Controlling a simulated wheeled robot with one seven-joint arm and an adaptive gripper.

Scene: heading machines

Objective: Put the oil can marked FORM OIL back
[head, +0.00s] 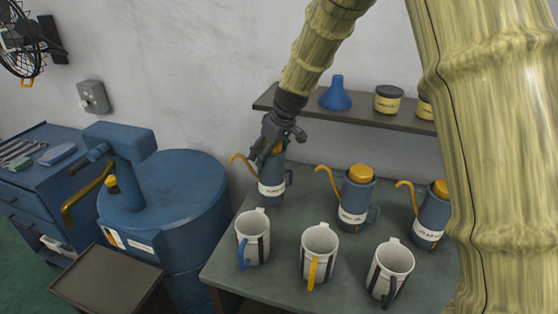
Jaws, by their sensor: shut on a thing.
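Three blue oil cans with yellow spouts and white labels stand in a row at the back of the green-grey table (289,221). My gripper (277,145) is shut on the top of the left oil can (271,190). That can is upright at the table's back left; I cannot tell whether its base touches the table. The middle oil can (355,196) and the right oil can (431,216) have yellow caps. The labels are too small to read surely, so I cannot tell which is marked FORM OIL. My arm partly hides the right can.
Three white mugs stand in front: blue-handled (253,240), yellow-handled (319,250) and dark-handled (390,270). A shelf (385,120) above the table holds a blue funnel (336,95) and tins (388,99). A blue drum with a pump (165,200) and an empty tray (105,280) are left.

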